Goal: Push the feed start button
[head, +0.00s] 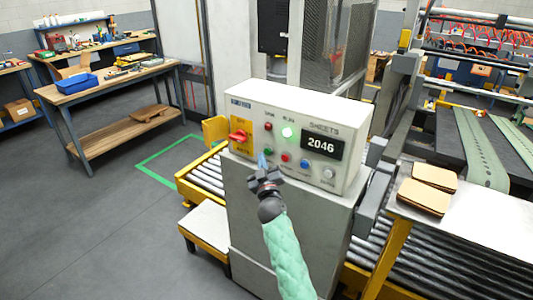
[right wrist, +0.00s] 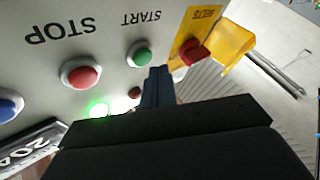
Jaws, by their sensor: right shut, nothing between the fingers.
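The white control panel (head: 258,98) shows a row of buttons under a lit green lamp (head: 288,132). The green button (head: 269,152) is at the left of the row, and in the right wrist view it (right wrist: 139,54) sits by the inverted word START. The red button (head: 285,158) is next to it, by the word STOP in the right wrist view (right wrist: 81,74). My right gripper (head: 262,162) is shut and empty, its blue fingertips just left of and below the green button. In the right wrist view the fingertips (right wrist: 159,75) are beside that button; I cannot tell contact. My left gripper is out of view.
A red rotary switch (head: 239,136) on a yellow plate sits left of the green button, close to my fingertips. Blue (head: 304,164) and white (head: 328,173) buttons sit to the right, under a display (head: 321,143) reading 2046. A roller conveyor (head: 205,172) runs behind the panel.

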